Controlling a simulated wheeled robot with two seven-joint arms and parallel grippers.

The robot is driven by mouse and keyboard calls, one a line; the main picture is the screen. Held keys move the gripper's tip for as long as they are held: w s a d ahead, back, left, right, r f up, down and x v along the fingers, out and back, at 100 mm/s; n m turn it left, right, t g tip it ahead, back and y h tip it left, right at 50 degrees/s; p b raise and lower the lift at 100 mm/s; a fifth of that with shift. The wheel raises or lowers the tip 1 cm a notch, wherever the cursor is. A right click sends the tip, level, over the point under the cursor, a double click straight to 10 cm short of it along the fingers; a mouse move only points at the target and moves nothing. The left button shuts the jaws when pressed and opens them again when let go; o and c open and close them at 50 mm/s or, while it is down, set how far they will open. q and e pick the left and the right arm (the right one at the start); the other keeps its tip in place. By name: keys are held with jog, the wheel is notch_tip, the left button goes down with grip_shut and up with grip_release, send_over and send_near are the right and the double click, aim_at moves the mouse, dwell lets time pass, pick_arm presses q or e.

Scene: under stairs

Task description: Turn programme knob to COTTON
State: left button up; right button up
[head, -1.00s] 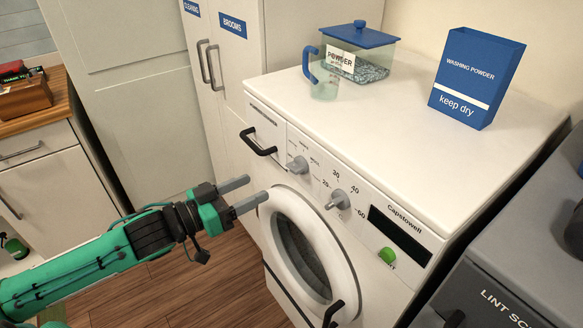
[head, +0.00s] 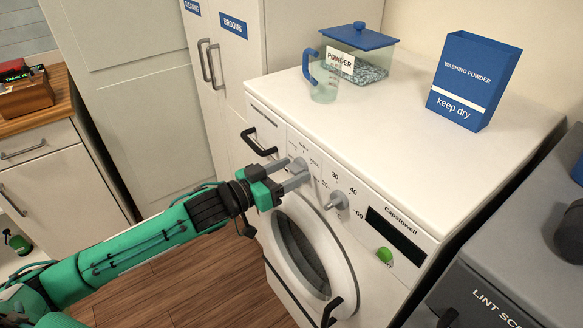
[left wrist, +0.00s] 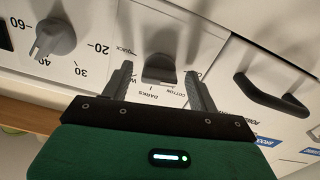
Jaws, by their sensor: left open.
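The programme knob (left wrist: 160,70) is a grey knob on the white washing machine's front panel, with labels such as DARKS and COTTON around it in the left wrist view. In the head view the knob (head: 298,164) is partly covered by my gripper. My left gripper (head: 303,174) is open in front of the panel. In the left wrist view its two fingers (left wrist: 160,88) stand on either side of the knob, with a gap on each side. I cannot tell which programme the knob points to. My right gripper is not in view.
The temperature knob (head: 337,201) is to the right of the programme knob, with a green button (head: 385,254) beyond it. The black drawer handle (head: 258,142) is close on the left. A jug (head: 325,88), a powder tub (head: 360,62) and a blue box (head: 474,80) stand on top.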

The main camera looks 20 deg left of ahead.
pick_arm(q)
jog(key=shift+w+d, duration=0.3)
jog(key=shift+w, duration=0.05)
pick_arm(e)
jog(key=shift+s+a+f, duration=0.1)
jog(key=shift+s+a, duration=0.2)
